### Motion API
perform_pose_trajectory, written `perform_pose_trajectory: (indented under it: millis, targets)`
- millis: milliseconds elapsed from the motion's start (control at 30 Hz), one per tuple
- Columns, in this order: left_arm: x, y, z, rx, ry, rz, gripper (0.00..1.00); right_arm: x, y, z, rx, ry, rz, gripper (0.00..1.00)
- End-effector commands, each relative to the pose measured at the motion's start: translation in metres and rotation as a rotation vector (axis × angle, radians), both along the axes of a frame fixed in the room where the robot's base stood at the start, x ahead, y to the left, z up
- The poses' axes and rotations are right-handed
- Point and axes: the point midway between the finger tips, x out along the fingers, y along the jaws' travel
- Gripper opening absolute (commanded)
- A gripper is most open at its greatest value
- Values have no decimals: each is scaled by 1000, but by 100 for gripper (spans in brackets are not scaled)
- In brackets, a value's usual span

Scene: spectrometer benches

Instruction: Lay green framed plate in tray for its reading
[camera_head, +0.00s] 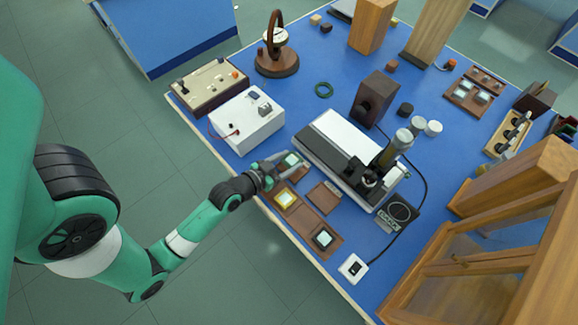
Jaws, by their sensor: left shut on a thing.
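The green framed plate (291,159) is pale in the middle and is held in my left gripper (287,164), whose jaws are shut on it. It is at the far end of a long brown holder (302,222), close to the front of the white-topped instrument (335,149). I cannot tell whether the plate touches what lies under it. A small, empty-looking brown tray (325,197) lies between the holder and the instrument, to the right of and nearer than my gripper. My right gripper is not in view.
A yellow framed plate (285,198) and a black framed plate (323,238) lie in the holder. A white box (246,120) stands left of my gripper.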

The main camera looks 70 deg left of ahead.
Motion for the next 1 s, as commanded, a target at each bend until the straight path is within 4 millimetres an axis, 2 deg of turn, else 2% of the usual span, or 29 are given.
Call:
perform_pose_trajectory:
  millis: [33, 100, 167, 533, 567, 600, 700, 1000]
  targets:
    - [3, -5, -10, 1, -1, -9, 7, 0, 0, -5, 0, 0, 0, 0]
    - [2, -3, -26, -1, 0, -3, 7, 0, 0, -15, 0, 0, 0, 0]
    - [2, -3, -33, 0, 0, -2, 7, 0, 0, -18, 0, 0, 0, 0]
    - [2, -3, -37, 1, -1, -2, 7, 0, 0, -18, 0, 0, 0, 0]
    - [2, -3, -36, 1, -1, -2, 67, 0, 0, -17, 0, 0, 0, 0]
    - [2, -3, -35, 1, -1, -2, 74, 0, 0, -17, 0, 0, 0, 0]
    - [2, -3, -35, 0, 0, -2, 92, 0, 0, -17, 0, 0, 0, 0]
    - [2, -3, -34, 1, -1, -2, 92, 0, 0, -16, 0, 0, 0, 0]
